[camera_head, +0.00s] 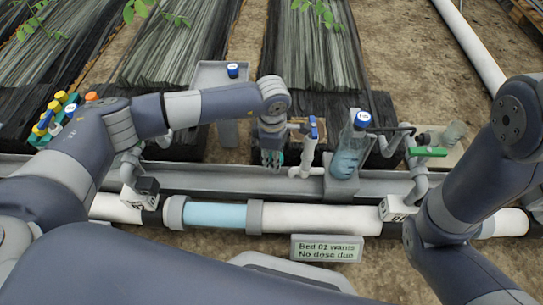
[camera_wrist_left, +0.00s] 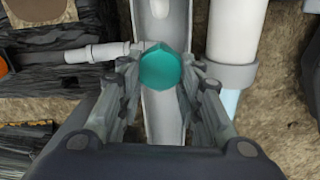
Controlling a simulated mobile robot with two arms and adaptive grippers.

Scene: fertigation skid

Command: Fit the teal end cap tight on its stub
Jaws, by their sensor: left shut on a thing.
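The teal end cap (camera_wrist_left: 160,66) sits between the fingertips of my left gripper (camera_wrist_left: 160,80), which is shut on it. In the head view the left gripper (camera_head: 271,157) points down over the grey trough, and only a little teal shows between its fingers. A white pipe (camera_wrist_left: 95,53) with a wider collar ends right beside the cap in the left wrist view. I cannot tell whether it touches the cap or is the cap's stub. A white riser with a blue handle (camera_head: 312,128) stands just right of the gripper. My right gripper is out of view.
A blue-capped bottle (camera_head: 348,145) and a green-handled valve (camera_head: 428,151) stand farther right. The white main pipe (camera_head: 320,219) runs in front of the trough (camera_head: 225,178), with a sign (camera_head: 327,248) below. A rack of coloured bottles (camera_head: 55,115) is at left.

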